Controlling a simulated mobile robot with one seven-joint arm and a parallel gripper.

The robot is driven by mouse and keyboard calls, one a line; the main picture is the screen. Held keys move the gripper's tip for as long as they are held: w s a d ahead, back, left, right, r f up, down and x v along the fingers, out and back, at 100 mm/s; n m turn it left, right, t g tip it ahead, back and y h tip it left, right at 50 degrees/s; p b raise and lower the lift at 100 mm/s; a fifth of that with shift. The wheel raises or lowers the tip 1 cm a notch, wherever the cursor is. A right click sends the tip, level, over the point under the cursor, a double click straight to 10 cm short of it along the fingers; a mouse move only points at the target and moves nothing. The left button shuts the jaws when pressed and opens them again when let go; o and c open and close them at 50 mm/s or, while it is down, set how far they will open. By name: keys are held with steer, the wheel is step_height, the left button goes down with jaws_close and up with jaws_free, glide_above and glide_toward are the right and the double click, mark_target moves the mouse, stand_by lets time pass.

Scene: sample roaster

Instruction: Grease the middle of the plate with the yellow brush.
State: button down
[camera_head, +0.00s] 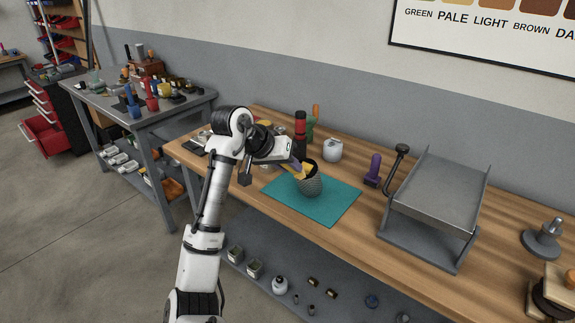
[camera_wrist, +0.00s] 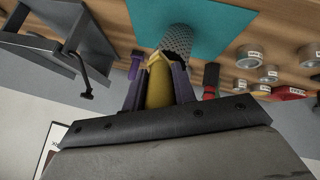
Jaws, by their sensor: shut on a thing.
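The yellow brush (camera_wrist: 158,88) is between the two fingers of my gripper (camera_wrist: 156,76), which is shut on it. In the head view my gripper (camera_head: 298,167) is at the grey mesh cup (camera_head: 311,186), and a bit of yellow shows beside the cup's rim. The cup also shows just beyond the brush in the wrist view (camera_wrist: 178,40). I cannot tell whether the brush touches the cup or is partly in it; its bristles are hidden. A grey sloping plate (camera_head: 440,188) on a stand, to the right, looks like the task's plate. Its surface is bare.
The cup stands on a teal mat (camera_head: 335,208). Between mat and plate are a purple object (camera_head: 374,168) and a black-knobbed lever (camera_head: 395,172). A white jar (camera_head: 332,150) and a red-and-black bottle (camera_head: 300,128) stand behind. The wood in front of the plate is clear.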

steer(key=shift+w+d+f, duration=0.15)
steer(key=shift+w+f, duration=0.2)
steer(key=shift+f, duration=0.35)
stand_by(0.3)
steer(key=shift+w+d+r+p, duration=0.65)
steer(key=shift+w+r+p, duration=0.15)
steer(key=shift+w+p, duration=0.2)
steer(key=shift+w+d+r+p, duration=0.2)
steer(key=shift+w+d+p, duration=0.1)
steer(key=shift+w+p, duration=0.3)
steer(key=shift+s+f, duration=0.1)
steer(key=shift+s+a+f, duration=0.6)
steer(key=shift+s, duration=0.25)
steer(key=shift+s+a+f, duration=0.35)
steer(key=shift+s, duration=0.3)
